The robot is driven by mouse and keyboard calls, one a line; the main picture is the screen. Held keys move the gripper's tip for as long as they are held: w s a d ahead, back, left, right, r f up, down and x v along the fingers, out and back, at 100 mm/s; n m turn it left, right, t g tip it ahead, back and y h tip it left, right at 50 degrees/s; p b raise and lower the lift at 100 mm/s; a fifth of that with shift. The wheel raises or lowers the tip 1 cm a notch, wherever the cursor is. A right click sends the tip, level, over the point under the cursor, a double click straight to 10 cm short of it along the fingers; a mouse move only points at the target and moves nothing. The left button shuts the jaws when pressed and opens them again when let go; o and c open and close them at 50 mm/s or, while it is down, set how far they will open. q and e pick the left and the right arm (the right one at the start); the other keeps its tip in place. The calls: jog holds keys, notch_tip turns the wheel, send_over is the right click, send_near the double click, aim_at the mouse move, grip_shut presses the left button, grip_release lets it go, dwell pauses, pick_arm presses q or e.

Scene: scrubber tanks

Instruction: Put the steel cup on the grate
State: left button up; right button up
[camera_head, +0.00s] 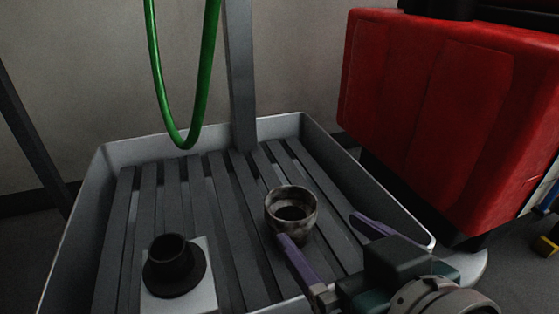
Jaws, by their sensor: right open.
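The steel cup (307,228) is a worn, round metal cup with an open dark top. It stands upright on the slatted grate (146,205) inside a grey tray. My right gripper (322,229) comes in from the lower right. Its two purple fingers are spread wide apart. The left finger's tip is close to the cup's near side, and the right finger lies to the right of the cup. The gripper is open and holds nothing; whether a finger touches the cup I cannot tell. My left gripper is out of view.
A black flanged fitting (174,266) sits on a light square plate (205,293) at the tray's front left. A green hose (207,70) hangs over the back. A grey post (240,75) rises behind the grate. A large red tank (440,110) stands on the right.

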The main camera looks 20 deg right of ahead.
jog(key=s+d+f+g, duration=0.1)
jog(key=s+d+g, duration=0.1)
jog(key=s+g, duration=0.3)
jog(key=s+d+f+n+g, duration=0.1)
jog(key=s+d+g, duration=0.2)
jog(key=s, duration=0.7)
jog(key=shift+f+n+g, duration=0.3)
jog(key=shift+f+g, duration=0.1)
jog(key=shift+g, duration=0.5)
